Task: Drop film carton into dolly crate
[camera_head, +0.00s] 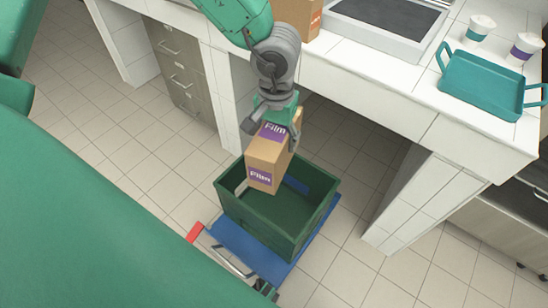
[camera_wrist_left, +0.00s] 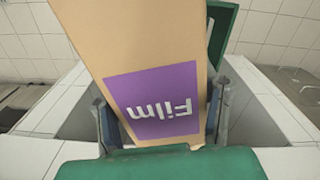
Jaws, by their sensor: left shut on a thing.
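The film carton (camera_head: 267,165) is a tan box with purple "Film" labels. My left gripper (camera_head: 276,122) is shut on its upper end and holds it over the dolly crate. In the left wrist view the carton (camera_wrist_left: 135,45) fills the middle, between the two fingers of the left gripper (camera_wrist_left: 160,122). The dark green crate (camera_head: 248,218) stands open on a blue dolly (camera_head: 240,250). The carton hides part of the crate's inside, and whether its lower end is below the rim is hard to tell. My right gripper is not in view.
A white counter (camera_head: 380,70) runs behind the crate, with another carton (camera_head: 297,16), a sink-like grey basin (camera_head: 390,18), a teal tray (camera_head: 490,82) and two cups (camera_head: 480,28) on it. Drawers (camera_head: 183,75) stand at left. A tiled floor surrounds the dolly.

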